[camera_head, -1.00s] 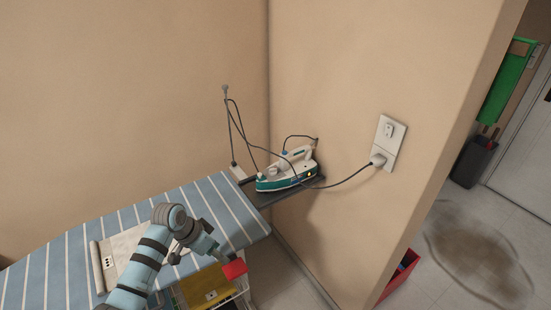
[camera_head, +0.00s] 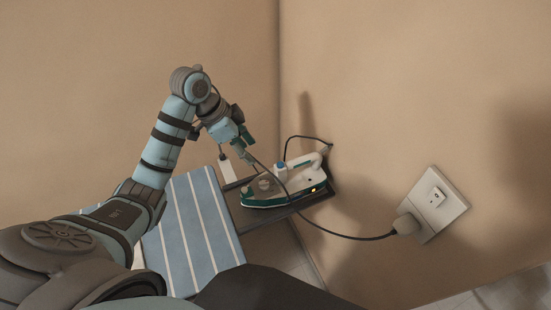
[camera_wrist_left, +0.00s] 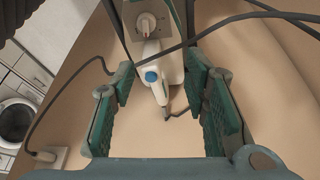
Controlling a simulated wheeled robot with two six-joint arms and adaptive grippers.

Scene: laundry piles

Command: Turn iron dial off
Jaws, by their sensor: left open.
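The iron (camera_head: 292,184), white and teal with a lit amber light, rests on the dark tray (camera_head: 321,193) at the end of the ironing board. Its round dial (camera_head: 265,183) shows on top, and the dial also shows in the left wrist view (camera_wrist_left: 146,24) at the top centre. A blue button (camera_wrist_left: 152,77) sits on the iron's handle. My left gripper (camera_head: 247,154) is above and a little left of the iron. In the left wrist view its teal fingers are spread and empty, with the iron beyond them. My right gripper is not in view.
The blue-striped ironing board (camera_head: 194,236) is at lower left. The iron's cord (camera_head: 340,235) runs to a plug (camera_head: 405,224) in the wall socket (camera_head: 446,207). A cord crosses near my left gripper. Walls close in behind and right of the tray.

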